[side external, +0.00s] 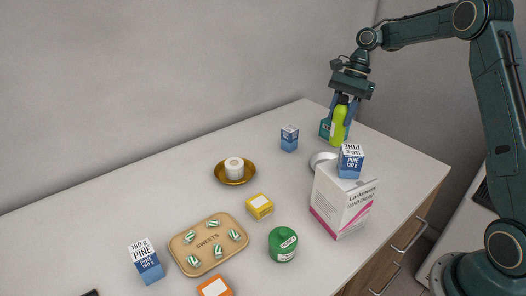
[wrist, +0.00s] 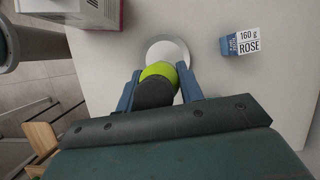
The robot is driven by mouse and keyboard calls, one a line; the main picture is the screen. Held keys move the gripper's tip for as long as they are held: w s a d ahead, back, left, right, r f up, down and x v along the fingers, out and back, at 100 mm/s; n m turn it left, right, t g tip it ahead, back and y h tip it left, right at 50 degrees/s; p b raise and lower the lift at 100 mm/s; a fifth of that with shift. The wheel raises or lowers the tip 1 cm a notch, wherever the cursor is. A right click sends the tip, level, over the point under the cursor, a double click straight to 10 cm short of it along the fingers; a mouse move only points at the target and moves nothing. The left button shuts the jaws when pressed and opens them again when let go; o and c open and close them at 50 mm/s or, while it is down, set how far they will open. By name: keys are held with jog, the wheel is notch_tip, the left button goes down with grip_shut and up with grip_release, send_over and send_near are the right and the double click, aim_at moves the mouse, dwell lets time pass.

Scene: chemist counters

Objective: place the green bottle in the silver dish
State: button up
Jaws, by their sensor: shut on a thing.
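The green bottle (side external: 340,122) is lime green with a dark cap and is upright in my gripper (side external: 343,104). The wrist view looks down on its dark cap and lime shoulder (wrist: 161,70) between the two blue fingers of my gripper (wrist: 160,86), which is shut on it. I cannot tell whether its base touches the counter. The silver dish (side external: 312,159) is round and shallow, and is partly hidden behind the hand cream box in the side view. In the wrist view the silver dish (wrist: 172,43) shows just beyond the bottle, which overlaps its near part in the picture.
The white hand cream box (side external: 343,203) stands in front of the silver dish with a blue PINE box (side external: 350,161) on top. A blue box (side external: 289,138) and gold dish (side external: 220,174) with a white roll stand left.

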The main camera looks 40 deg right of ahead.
aim_at(334, 145)
jog(key=shift+s+a+n, duration=0.1)
jog(key=shift+a+n, duration=0.3)
jog(key=shift+a, duration=0.35)
jog(key=shift+f, duration=0.2)
jog(key=shift+f, duration=1.9)
jog(key=shift+f, duration=1.95)
jog(key=shift+f, duration=0.15)
jog(key=o, duration=1)
jog(key=shift+o, duration=0.2)
